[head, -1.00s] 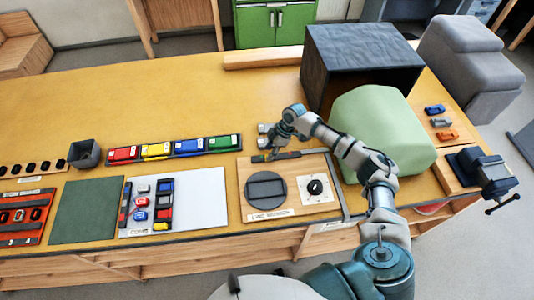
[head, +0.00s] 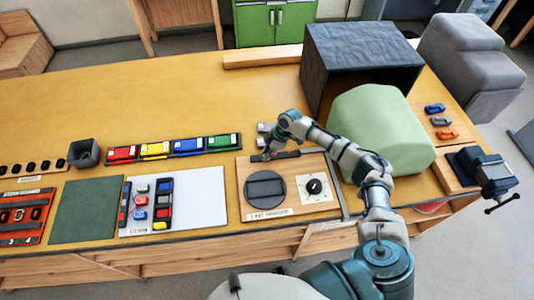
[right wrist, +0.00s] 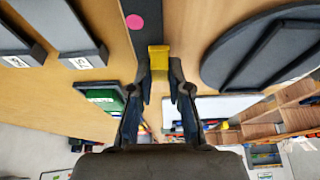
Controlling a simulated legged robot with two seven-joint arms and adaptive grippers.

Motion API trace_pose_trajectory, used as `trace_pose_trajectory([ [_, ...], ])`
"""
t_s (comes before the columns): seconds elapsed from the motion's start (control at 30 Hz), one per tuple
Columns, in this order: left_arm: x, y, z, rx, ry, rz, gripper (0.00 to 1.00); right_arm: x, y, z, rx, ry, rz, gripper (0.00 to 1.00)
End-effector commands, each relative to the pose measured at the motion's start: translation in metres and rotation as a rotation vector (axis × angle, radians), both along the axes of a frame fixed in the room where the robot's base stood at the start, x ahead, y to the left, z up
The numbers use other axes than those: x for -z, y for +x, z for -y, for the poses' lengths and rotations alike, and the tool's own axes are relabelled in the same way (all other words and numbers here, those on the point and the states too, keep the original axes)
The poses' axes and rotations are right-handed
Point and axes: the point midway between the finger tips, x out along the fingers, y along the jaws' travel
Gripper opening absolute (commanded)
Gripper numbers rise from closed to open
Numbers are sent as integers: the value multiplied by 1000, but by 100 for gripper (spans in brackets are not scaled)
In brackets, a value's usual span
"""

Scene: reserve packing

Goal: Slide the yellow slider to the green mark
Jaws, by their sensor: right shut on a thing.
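The yellow slider (right wrist: 158,57) shows in the right wrist view as a small yellow block on a dark track (right wrist: 150,14). My right gripper (right wrist: 160,80) is shut on it, with one finger on each side. A round pink mark (right wrist: 135,22) lies beside the slider on the dark strip. In the head view my right gripper (head: 268,153) is at the left part of the track (head: 312,151), at the back of the wooden panel (head: 247,170). The gripper hides the slider there. I cannot make out the green mark clearly. My left gripper is not in view.
A dark round disc (head: 265,189) and a white dial plate (head: 317,197) sit on the panel in front of the track. A row of coloured blocks in a tray (head: 172,148) lies to the left. A dark box (head: 350,60) and a green cushion-like shape (head: 385,130) stand right.

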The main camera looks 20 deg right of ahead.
Motion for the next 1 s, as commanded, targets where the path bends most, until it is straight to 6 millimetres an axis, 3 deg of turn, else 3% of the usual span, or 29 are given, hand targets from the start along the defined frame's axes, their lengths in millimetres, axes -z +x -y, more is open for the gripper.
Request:
trace_pose_trajectory([
  [0.23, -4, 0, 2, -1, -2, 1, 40, -1, 8, -27, 0, 3, 2, 0],
  [0.47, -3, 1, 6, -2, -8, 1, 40, 0, 8, -27, 2, -2, 2, 0],
  [0.5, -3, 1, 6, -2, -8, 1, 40, 0, 9, -27, 2, -2, 2, 25],
  [0.57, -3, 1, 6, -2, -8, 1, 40, 0, 8, -27, 2, -2, 2, 40],
  [0.6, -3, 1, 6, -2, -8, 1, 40, 0, 8, -27, 2, -2, 2, 43],
  [0.87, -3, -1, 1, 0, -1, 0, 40, -1, 7, -26, 1, 0, 2, 43],
  [1.0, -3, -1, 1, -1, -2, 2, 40, -12, 7, -21, 1, -1, 3, 43],
])
